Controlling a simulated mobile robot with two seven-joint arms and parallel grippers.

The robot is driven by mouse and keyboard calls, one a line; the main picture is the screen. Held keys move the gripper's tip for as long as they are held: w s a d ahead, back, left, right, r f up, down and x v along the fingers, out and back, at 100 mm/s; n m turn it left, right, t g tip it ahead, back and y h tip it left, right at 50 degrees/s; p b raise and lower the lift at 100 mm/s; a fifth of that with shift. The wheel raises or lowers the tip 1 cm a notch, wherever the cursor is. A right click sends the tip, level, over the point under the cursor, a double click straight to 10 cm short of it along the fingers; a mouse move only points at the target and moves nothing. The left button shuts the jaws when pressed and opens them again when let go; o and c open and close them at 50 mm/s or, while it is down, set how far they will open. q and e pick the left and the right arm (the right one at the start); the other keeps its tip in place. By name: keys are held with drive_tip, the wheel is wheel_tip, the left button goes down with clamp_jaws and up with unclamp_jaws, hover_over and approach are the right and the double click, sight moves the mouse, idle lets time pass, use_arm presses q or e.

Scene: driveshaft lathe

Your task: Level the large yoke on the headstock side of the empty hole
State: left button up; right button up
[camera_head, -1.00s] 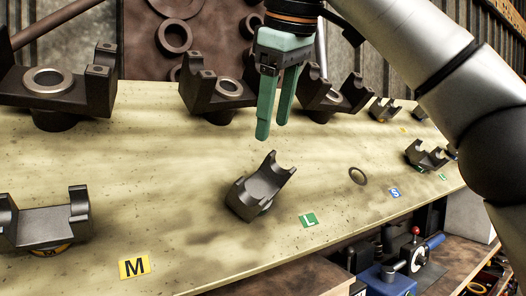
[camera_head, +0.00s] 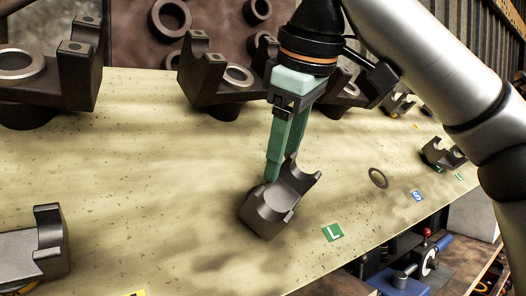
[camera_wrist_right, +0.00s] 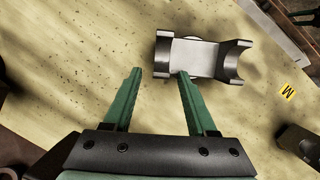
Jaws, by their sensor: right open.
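The large yoke (camera_head: 280,203) is a dark grey metal U-shaped part on the pale speckled board, just left of the green L label (camera_head: 332,232). It sits tilted, not level with the board. The empty hole (camera_head: 377,178) is a dark ring to its right. My right gripper (camera_head: 281,172) points down with green fingers in front of the yoke's far side in the head view. My left gripper is not in view.
Other dark yokes stand along the back (camera_head: 225,80) and at the lower left (camera_head: 35,250). A smaller yoke (camera_head: 443,154) is at the right beyond the blue S label (camera_head: 417,196).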

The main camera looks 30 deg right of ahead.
drive_tip(key=shift+d+f, duration=0.1)
drive_tip(key=shift+f, duration=0.05)
drive_tip(key=shift+s, duration=0.1)
drive_tip(key=shift+c, duration=0.2)
clamp_jaws()
idle(1.1)
drive_tip(key=c, duration=0.5)
unclamp_jaws()
drive_tip(key=shift+c, duration=0.2)
clamp_jaws()
